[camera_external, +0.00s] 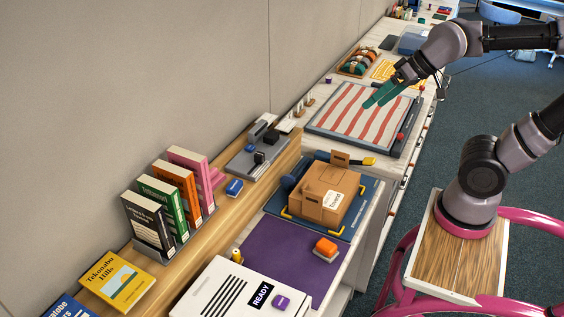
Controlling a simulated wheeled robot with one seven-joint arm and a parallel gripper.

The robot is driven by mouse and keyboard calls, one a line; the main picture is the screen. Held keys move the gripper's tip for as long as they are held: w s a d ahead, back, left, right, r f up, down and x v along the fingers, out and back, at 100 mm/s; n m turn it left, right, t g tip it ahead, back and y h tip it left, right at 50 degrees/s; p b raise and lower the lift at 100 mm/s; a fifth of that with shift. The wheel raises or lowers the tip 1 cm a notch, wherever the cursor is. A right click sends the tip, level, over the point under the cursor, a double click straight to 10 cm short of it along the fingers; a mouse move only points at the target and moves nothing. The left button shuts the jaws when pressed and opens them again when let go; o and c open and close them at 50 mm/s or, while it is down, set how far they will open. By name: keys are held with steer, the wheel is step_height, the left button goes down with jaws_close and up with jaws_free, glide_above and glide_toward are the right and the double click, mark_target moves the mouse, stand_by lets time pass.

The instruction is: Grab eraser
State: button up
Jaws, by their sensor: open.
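My gripper (375,102) has teal fingers and is open and empty. It hangs over the red-and-white striped board (345,112), its fingertips pointing down and left. I cannot tell for sure which thing is the eraser. Another is a small blue block with a white edge (234,187) on the wooden ledge, right of the books. My gripper is well apart from both, farther back along the counter.
A cardboard box (327,195) stands on a blue mat between my gripper and the purple mat. Upright books (170,200) and a grey tray (256,157) occupy the ledge. A white case marked READY (222,290) lies at the front. The purple mat's middle is clear.

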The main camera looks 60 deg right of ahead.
mark_target(237, 185)
steer(key=w+a+f+n+t, duration=0.1)
steer(key=w+a+f, duration=0.1)
steer(key=w+f, duration=0.35)
steer(key=w+a+f+t, duration=0.1)
steer(key=w+f, duration=0.1)
steer(key=w, duration=0.6)
steer(key=w+a+f+n+t, duration=0.1)
steer(key=w+a+f, duration=0.15)
steer(key=w, duration=0.45)
steer(key=w+a+f+n+t, duration=0.1)
steer(key=w+a+f, duration=0.1)
steer(key=w+f, duration=0.2)
steer(key=w+a+f+n+t, duration=0.1)
steer(key=w+a+f, duration=0.2)
steer(key=f, duration=0.7)
steer(key=w+a+f+n, duration=0.1)
steer(key=w+a+f, duration=0.1)
steer(key=w+f, duration=0.3)
steer(key=shift+w+a+f+t, duration=0.1)
steer(key=shift+a+f+t, duration=0.1)
steer(key=shift+f, duration=0.6)
steer(key=shift+w+a+f+t, duration=0.1)
steer(key=shift+f+t, duration=0.1)
steer(key=shift+f, duration=0.55)
steer(key=shift+d+x, duration=0.2)
steer(key=shift+x, duration=1.1)
steer(key=shift+d+x, duration=0.2)
steer(key=shift+x, duration=1.1)
steer(key=shift+r, duration=0.1)
steer(key=c, duration=1.3)
